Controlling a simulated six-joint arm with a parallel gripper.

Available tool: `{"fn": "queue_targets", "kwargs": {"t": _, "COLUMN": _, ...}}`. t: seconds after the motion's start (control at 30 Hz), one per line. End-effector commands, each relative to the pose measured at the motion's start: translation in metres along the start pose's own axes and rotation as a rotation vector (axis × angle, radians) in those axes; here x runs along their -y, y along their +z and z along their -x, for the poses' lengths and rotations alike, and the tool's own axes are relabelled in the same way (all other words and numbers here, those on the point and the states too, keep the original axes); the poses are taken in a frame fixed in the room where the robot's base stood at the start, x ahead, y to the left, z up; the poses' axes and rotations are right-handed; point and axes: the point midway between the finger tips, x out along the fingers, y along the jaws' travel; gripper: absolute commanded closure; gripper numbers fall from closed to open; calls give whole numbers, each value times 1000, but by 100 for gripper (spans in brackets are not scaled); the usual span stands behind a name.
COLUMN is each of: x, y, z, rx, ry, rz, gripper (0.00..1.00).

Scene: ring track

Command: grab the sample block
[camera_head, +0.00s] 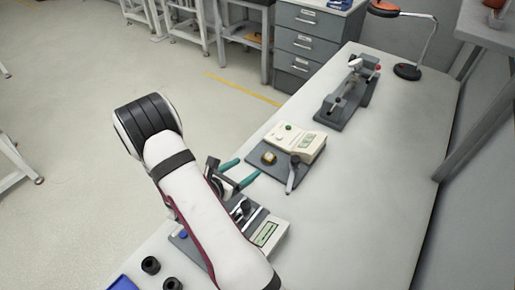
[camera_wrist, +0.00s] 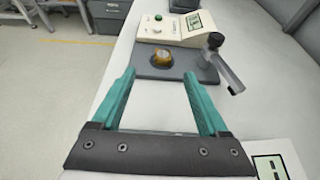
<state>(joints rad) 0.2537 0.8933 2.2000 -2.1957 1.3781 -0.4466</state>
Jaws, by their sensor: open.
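The sample block looks to be the small brown-gold piece (camera_head: 269,158) on the dark base plate (camera_head: 262,170) of a cream instrument. In the wrist view the block (camera_wrist: 162,58) shows beyond my fingertips, roughly centred between them. My gripper (camera_head: 240,173) has teal fingers, spread apart and empty. In the wrist view the gripper (camera_wrist: 160,76) points toward the block, with its fingertips near the front edge of the plate. The fingers are apart from the block. How high they are above the plate is hard to tell.
The cream instrument (camera_head: 295,141) stands just behind the block. A lever with a dark knob (camera_head: 293,173) rises right of the block, close to my right finger. Another device with a display (camera_head: 266,234) sits under my arm. A dark clamp fixture (camera_head: 347,100) stands farther back.

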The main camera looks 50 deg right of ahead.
Motion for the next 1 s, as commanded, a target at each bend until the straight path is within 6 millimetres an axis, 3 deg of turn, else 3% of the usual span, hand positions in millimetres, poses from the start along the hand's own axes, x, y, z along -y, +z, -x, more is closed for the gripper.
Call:
{"fn": "queue_targets", "kwargs": {"t": 0.13, "x": 2, "y": 0, "z": -42, "rx": 0, "ry": -6, "rz": -4, "gripper": 22}}
{"fn": "queue_targets", "kwargs": {"t": 0.53, "x": 8, "y": -7, "z": -110, "rx": -1, "ry": -5, "rz": -6, "gripper": 22}}
{"fn": "queue_targets", "kwargs": {"t": 0.63, "x": 7, "y": -6, "z": -119, "rx": 0, "ry": -3, "rz": -6, "gripper": 22}}
{"fn": "queue_targets", "kwargs": {"t": 0.83, "x": 6, "y": -6, "z": -120, "rx": 0, "ry": -2, "rz": -5, "gripper": 22}}
{"fn": "queue_targets", "kwargs": {"t": 1.0, "x": 6, "y": -6, "z": -120, "rx": 0, "ry": -2, "rz": -5, "gripper": 53}}
